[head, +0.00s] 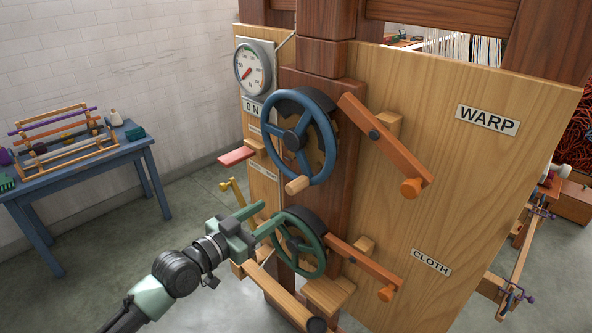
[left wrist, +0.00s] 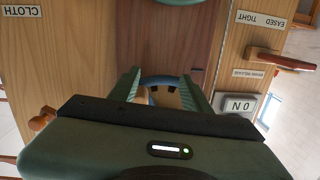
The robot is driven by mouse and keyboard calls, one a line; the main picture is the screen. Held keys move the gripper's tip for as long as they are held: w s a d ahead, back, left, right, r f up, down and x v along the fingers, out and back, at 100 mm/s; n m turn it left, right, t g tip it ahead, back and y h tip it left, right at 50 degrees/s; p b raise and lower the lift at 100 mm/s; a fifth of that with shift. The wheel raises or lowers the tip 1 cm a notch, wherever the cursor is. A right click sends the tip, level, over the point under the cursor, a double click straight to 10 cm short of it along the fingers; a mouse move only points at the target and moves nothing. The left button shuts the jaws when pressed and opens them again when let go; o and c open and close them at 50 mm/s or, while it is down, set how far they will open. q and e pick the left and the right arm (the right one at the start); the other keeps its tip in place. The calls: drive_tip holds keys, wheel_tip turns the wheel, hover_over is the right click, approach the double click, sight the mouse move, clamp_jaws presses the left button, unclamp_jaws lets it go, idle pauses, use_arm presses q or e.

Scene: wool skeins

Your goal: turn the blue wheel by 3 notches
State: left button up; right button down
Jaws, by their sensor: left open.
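The blue wheel (head: 328,128) is mounted upright on the dark wooden post, with a pale wooden handle (head: 298,185) at its bottom. My left gripper (head: 266,216) is open and empty, below and left of the blue wheel in the head view. Its fingers overlap the left edge of the green wheel there; I cannot tell whether they touch it. In the left wrist view, upside down, part of the blue rim (left wrist: 160,79) shows between the open fingers (left wrist: 162,74), seemingly beyond them. The gripper body hides the rest of the wheel. My right gripper is not in view.
The green wheel (head: 318,243) is close below the blue one. Orange levers (head: 385,137) (head: 362,262) jut out at right. A dial (head: 254,68), ON plate (head: 254,108) and red lever (head: 237,157) are at left. A blue table (head: 90,165) stands farther left.

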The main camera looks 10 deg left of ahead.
sight(289, 190)
use_arm(q)
drive_tip(key=shift+m+h, duration=0.5)
drive_tip(key=shift+h, duration=0.2)
drive_tip(key=r, duration=0.2)
drive_tip(key=s+d+r, duration=0.1)
drive_tip(key=d+r, duration=0.1)
drive_tip(key=r, duration=0.1)
drive_tip(key=shift+s+r, duration=0.15)
drive_tip(key=shift+r, duration=0.2)
drive_tip(key=shift+d+r+p, duration=0.2)
drive_tip(key=shift+d+p, duration=0.05)
drive_tip(key=shift+p, duration=0.1)
drive_tip(key=p+x, duration=0.2)
drive_tip(key=x, duration=0.5)
drive_tip(key=shift+w+f, duration=0.1)
drive_tip(key=shift+w, duration=0.2)
clamp_jaws()
